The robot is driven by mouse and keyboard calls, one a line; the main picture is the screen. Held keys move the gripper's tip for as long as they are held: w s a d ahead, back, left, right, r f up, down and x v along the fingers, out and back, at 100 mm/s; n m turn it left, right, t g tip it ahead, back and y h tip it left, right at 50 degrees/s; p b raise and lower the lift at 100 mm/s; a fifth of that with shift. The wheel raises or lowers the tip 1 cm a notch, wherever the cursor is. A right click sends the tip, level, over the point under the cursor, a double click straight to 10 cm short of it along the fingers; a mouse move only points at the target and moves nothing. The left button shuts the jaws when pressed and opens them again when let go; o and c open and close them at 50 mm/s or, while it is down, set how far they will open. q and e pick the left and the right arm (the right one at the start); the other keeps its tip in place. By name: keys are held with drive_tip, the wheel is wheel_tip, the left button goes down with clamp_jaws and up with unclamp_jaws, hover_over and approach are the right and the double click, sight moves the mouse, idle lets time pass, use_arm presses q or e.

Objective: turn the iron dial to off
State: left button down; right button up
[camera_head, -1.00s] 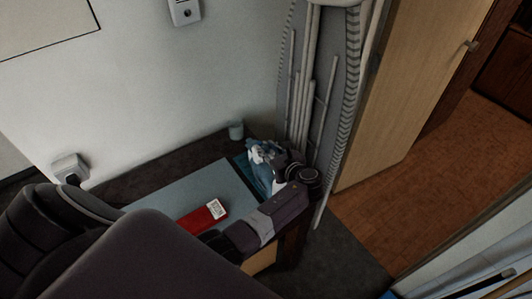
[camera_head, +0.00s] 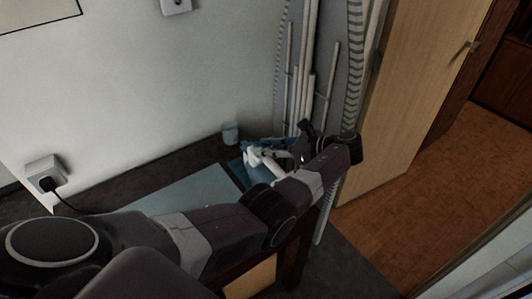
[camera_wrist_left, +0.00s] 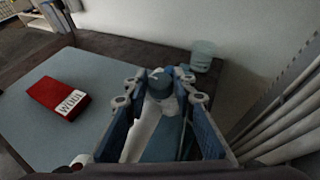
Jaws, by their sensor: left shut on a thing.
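The iron (camera_wrist_left: 146,128) is white and teal. In the left wrist view it lies between my left gripper's two blue-padded fingers, with a rounded teal part (camera_wrist_left: 160,84) near the fingertips. My left gripper (camera_wrist_left: 164,78) is shut on the iron; I cannot tell whether the hold is on its dial or another part. There the fingers and wrist hide most of the iron, and no dial marks are readable. My right gripper is not in view.
A red box labelled WOOL (camera_wrist_left: 60,97) lies on the grey-blue tabletop (camera_wrist_left: 30,138). A pale teal cup (camera_head: 230,133) stands behind the iron by the wall. Upright pipes (camera_head: 305,85) stand close behind the gripper. A plugged socket (camera_head: 45,173) is on the left wall.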

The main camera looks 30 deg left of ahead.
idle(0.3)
use_arm(q)
drive_tip(key=c, duration=1.6)
unclamp_jaws()
drive_tip(key=v, duration=0.7)
drive_tip(key=shift+d, duration=0.2)
drive_tip(key=shift+r, duration=0.1)
